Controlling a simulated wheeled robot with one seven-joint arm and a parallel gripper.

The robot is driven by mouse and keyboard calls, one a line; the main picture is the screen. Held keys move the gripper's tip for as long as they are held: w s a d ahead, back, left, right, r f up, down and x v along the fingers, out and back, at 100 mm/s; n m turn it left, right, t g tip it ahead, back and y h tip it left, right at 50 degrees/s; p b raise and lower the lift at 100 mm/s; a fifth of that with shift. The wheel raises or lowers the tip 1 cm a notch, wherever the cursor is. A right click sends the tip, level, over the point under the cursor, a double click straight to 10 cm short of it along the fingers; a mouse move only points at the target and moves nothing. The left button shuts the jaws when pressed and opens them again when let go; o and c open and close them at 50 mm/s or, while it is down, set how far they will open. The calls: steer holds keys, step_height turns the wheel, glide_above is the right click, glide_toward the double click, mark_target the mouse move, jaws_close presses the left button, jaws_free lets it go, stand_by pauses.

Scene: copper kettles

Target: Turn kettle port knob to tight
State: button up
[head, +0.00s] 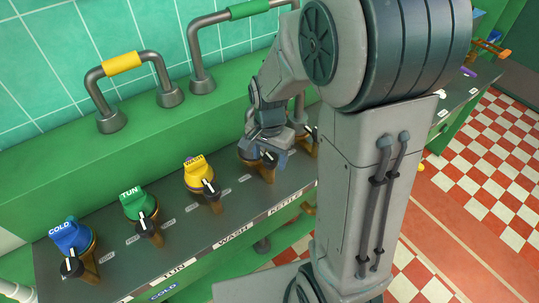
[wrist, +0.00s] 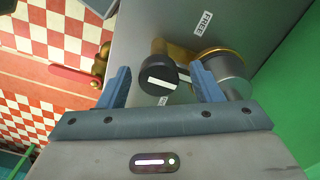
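The kettle port knob (wrist: 158,72) is round and black with a white pointer bar, in the middle of the wrist view. It sits on a brass fitting (wrist: 178,50) beside a grey round cap (wrist: 228,72). My gripper (wrist: 160,76) is open, with one blue finger on each side of the knob and visible gaps to both. The pointer bar lies nearly crosswise between the fingers. In the head view my gripper (head: 264,146) is over the fourth port, behind the KETTLE edge label (head: 285,208), and partly hides it. A FREE label (wrist: 205,22) shows; another label is mostly hidden behind the knob.
The blue COLD port (head: 72,240), green TUN port (head: 138,203) and yellow port (head: 196,172) stand in a row to the left. Another port (head: 310,143) stands close on the right. Pipe handles (head: 122,64) rise behind on the green ledge.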

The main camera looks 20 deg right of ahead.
mark_target(269, 158)
step_height(269, 158, up, 14)
stand_by(0.6)
steer(key=shift+f, duration=0.15)
steer(key=s+d+f+n+t, duration=0.2)
steer(key=s+n, duration=0.6)
steer(key=s, duration=0.4)
steer(key=shift+n+t, duration=0.3)
steer(key=shift+t, duration=0.2)
steer(key=shift+s+r, duration=0.1)
